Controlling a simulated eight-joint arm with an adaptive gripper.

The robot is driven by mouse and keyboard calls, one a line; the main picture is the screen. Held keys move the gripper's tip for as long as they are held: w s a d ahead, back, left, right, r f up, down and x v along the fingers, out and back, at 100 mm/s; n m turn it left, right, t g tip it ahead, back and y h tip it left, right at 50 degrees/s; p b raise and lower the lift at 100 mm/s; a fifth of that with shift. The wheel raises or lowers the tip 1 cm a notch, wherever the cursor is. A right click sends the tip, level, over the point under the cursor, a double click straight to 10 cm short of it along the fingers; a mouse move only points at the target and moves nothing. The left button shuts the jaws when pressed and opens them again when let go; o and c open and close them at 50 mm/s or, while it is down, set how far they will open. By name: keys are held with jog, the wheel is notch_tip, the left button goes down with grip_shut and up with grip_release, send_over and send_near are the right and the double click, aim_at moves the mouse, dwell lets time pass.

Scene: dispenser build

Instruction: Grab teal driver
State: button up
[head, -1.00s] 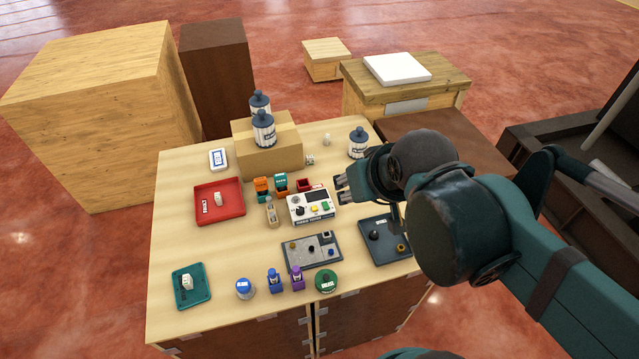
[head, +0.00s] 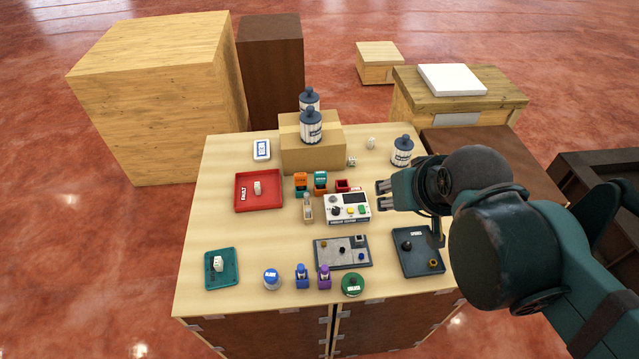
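A small teal-and-dark upright device (head: 320,182), which looks like the teal driver, stands on the table in front of the cardboard box, just right of a similar orange one (head: 301,183). My gripper (head: 382,196) is at the right above the table, pointing left. Its two fingertips are apart with nothing seen between them. It is to the right of the teal driver and apart from it, with a small red bin (head: 342,185) and a white control box (head: 347,208) around the space between.
The cardboard box (head: 312,157) carries blue-capped bottles, and another bottle (head: 402,151) stands right. A red tray (head: 259,191), a teal tray (head: 221,268), a grey board (head: 342,251) and a dark tray (head: 417,252) lie on the table (head: 222,222). Its left middle is clear.

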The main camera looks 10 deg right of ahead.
jog(key=shift+c, duration=0.9)
jog(key=shift+w, duration=0.15)
jog(key=w+a+f+m+g+h+b, duration=0.1)
jog(key=w+a+f+m+g, duration=0.15)
jog(key=w+m, duration=0.45)
jog(key=w+a+f+m+g+h+b, duration=0.1)
jog(key=w+a+m+g, duration=0.15)
jog(key=w, duration=0.85)
jog(key=w+a+f+m+g+h, duration=0.1)
jog(key=w+a+f+m, duration=0.3)
jog(key=w+f, duration=0.3)
jog(key=w+a+f+m+g+h+b, duration=0.1)
jog(key=w+a+f+m, duration=0.3)
jog(key=w+a+f, duration=0.3)
jog(key=shift+w+f+h, duration=0.3)
jog(key=shift+w+f, duration=0.05)
jog(key=shift+f, duration=0.55)
